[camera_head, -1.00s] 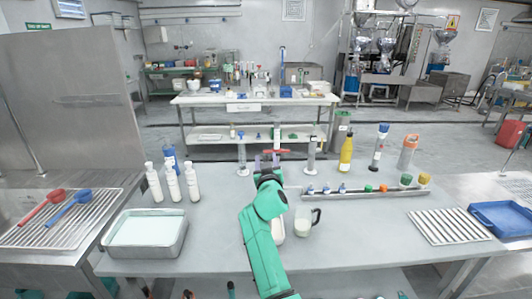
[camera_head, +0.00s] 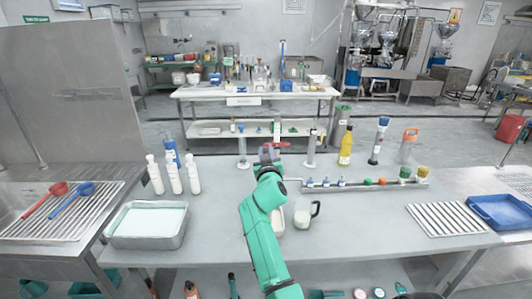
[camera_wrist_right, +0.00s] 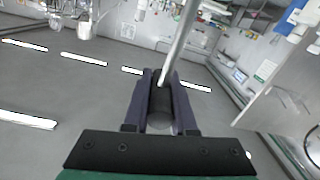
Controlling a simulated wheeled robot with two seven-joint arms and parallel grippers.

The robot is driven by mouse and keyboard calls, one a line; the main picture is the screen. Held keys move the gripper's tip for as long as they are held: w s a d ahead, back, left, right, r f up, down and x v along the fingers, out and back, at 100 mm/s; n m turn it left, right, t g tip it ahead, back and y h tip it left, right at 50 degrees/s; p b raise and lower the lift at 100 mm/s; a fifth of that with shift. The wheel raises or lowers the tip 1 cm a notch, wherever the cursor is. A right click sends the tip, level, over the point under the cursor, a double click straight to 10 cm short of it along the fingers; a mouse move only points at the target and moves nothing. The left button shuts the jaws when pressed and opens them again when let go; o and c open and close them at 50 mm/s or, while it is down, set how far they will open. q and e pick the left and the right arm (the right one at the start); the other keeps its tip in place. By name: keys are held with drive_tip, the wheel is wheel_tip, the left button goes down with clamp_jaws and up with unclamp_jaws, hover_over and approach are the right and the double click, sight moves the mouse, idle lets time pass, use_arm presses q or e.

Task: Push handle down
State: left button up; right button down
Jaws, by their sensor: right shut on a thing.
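My right gripper (camera_head: 268,153) is at the far edge of the table, and its green arm crosses the table's middle. In the right wrist view its two dark fingers are shut around a black cylindrical handle (camera_wrist_right: 160,100). A metal rod (camera_wrist_right: 181,38) runs up from the handle, leaning slightly right. In the head view a red part (camera_head: 283,144) shows beside the fingertips; the handle is not clear there. The grinder body cannot be made out. My left gripper is not in view.
A glass jug (camera_head: 304,214) and a pale container (camera_head: 277,222) stand close to the right arm. A rack (camera_head: 368,186) with small coloured caps lies to the right. White bottles (camera_head: 174,178) and a metal tray (camera_head: 146,240) are at left.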

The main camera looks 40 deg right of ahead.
drive_tip(key=shift+f, duration=0.15)
idle(0.8)
wheel_tip(320, 180, down, 6)
drive_tip(key=b, duration=0.6)
drive_tip(key=shift+s+f+b, duration=0.1)
drive_tip(key=shift+f+b, duration=0.05)
drive_tip(key=shift+b, duration=0.2)
drive_tip(key=c, duration=0.8)
unclamp_jaws()
drive_tip(key=shift+f, duration=0.1)
drive_tip(key=shift+o, duration=0.3)
drive_tip(key=shift+w+d, duration=0.15)
drive_tip(key=shift+w, duration=0.05)
